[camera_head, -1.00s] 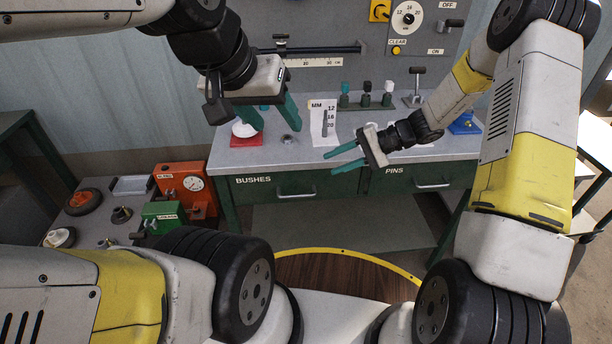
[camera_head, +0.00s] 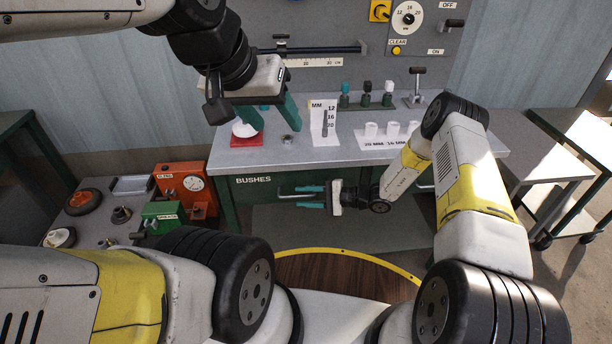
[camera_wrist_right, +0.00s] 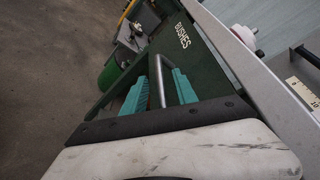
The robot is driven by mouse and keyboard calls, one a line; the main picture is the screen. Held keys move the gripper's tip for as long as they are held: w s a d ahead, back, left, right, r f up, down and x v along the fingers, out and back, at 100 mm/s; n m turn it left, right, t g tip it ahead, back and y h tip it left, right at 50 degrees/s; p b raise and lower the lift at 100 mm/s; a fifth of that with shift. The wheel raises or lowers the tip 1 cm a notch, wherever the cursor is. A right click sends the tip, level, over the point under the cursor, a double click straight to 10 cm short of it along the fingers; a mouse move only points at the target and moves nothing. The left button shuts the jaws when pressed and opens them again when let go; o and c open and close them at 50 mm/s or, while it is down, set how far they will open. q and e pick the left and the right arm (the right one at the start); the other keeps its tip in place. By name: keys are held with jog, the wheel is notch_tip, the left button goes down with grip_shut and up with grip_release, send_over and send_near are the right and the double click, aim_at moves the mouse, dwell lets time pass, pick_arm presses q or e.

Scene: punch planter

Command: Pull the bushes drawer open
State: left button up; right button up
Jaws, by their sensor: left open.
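The bushes drawer (camera_head: 256,192) is a dark green front under the left part of the grey bench top, and looks shut. Its pale bar handle (camera_head: 285,193) is partly hidden by my right gripper (camera_head: 303,197). In the right wrist view, the handle (camera_wrist_right: 158,82) lies between the two teal fingers of my right gripper (camera_wrist_right: 156,88), with a gap seen on each side. My right gripper is open around the handle. My left gripper (camera_head: 272,118) is open and empty above the bench top, near a red block with a white top (camera_head: 245,138).
The bench top (camera_head: 330,155) carries a white MM card (camera_head: 323,122), several green-based pegs and white cups (camera_head: 392,129). An orange gauge box (camera_head: 183,185) and a green box (camera_head: 162,215) stand on a low table at left. Floor space shows below the drawer.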

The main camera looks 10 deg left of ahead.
jog(key=shift+x, duration=1.2)
grip_shut()
dwell(0.6)
